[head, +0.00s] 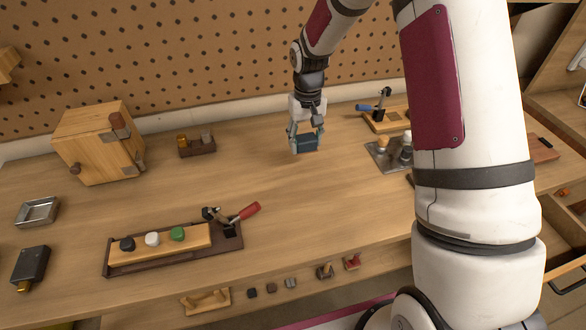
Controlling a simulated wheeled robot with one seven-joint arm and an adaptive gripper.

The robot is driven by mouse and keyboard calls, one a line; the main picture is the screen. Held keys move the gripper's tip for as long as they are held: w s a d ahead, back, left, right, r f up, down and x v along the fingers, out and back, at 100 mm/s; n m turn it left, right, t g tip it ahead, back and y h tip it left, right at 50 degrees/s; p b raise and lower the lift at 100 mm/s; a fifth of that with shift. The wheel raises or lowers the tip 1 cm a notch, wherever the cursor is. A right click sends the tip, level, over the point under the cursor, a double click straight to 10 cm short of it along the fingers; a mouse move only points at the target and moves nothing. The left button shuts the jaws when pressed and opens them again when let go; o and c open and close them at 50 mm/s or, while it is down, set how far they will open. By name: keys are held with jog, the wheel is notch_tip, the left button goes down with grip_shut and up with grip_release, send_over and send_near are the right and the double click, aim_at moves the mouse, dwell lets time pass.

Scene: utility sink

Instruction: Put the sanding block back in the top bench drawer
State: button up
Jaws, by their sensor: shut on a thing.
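My gripper (306,146) is above the back middle of the bench, pointing down, with its fingers shut on a dark teal block. This block (307,141), which looks like the sanding block, sits between the fingertips, close to the bench top; I cannot tell whether it touches the wood. An open drawer (565,243) shows at the right edge, partly hidden behind my arm and cut off by the frame. I cannot tell whether it is the top one.
A wooden box (97,145) stands at the left back. A clamp fixture with coloured knobs (175,245) lies at front left. A blue-handled clamp (383,112) and a metal plate with pegs (388,155) are right of my gripper. The bench middle (290,190) is clear.

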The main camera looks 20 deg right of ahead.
jog(key=s+d+f, duration=0.1)
jog(key=s, duration=0.1)
jog(key=s+d+f+b, duration=0.2)
jog(key=s, duration=0.1)
jog(key=shift+s+d+f, duration=0.2)
jog(key=shift+s+d, duration=0.1)
jog(key=shift+d, duration=0.1)
jog(key=s+d, duration=0.1)
jog(key=s, duration=0.2)
jog(key=s+d, duration=0.1)
jog(key=s, duration=0.3)
jog(key=s+d+f, duration=0.1)
jog(key=s, duration=0.3)
jog(key=shift+d+b, duration=0.2)
jog(key=shift+b, duration=0.1)
send_over(322, 171)
jog(key=shift+s+d+f, duration=0.1)
jog(key=shift+s+f, duration=0.1)
jog(key=shift+f, duration=0.6)
jog(key=shift+w, duration=0.1)
jog(key=shift+f+p, duration=0.4)
jog(key=shift+f, duration=1.35)
jog(key=shift+f, duration=0.15)
jog(key=o, duration=1.2)
